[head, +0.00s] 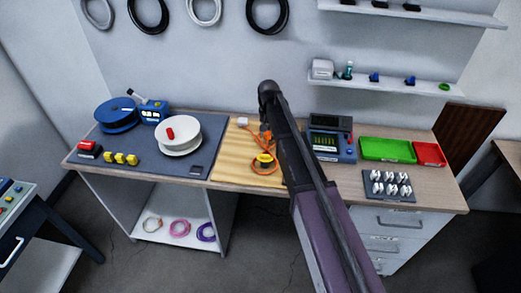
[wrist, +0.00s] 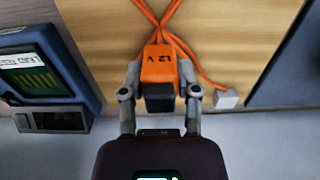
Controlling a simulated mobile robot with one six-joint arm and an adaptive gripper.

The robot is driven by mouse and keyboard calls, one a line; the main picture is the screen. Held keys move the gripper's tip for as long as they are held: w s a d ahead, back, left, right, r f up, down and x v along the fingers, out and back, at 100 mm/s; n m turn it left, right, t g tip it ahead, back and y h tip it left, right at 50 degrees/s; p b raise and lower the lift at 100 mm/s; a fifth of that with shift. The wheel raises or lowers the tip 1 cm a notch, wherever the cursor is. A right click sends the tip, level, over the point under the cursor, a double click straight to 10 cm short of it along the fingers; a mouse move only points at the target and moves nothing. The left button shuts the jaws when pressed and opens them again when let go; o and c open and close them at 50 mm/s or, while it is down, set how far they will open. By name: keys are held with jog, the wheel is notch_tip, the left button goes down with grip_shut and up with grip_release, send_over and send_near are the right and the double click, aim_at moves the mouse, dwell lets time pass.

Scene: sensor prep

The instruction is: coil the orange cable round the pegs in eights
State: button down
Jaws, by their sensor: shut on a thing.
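The orange cable (head: 258,140) lies on the light wooden board (head: 233,155), with its strands crossing. The cable also shows in the wrist view (wrist: 182,45), where two strands cross just beyond my gripper. My gripper (wrist: 160,85) is shut on an orange block marked 12 V (wrist: 158,62) at the cable's end, with a dark part toward me. A white block (wrist: 227,98) sits at another cable end, right of my gripper. In the head view a yellow round thing (head: 265,158) lies amid the cable. My arm hides part of the board, and I cannot make out the pegs clearly.
A blue meter (head: 332,145) stands close right of the board, with green (head: 388,150) and red (head: 430,153) trays beyond. A white reel (head: 179,142) and blue reel (head: 117,117) stand on the dark mat (head: 150,170) at left. A wall shelf (head: 390,87) is above.

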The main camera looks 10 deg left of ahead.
notch_tip(320, 180, up, 5)
jog(key=p, duration=0.5)
dwell(0.4)
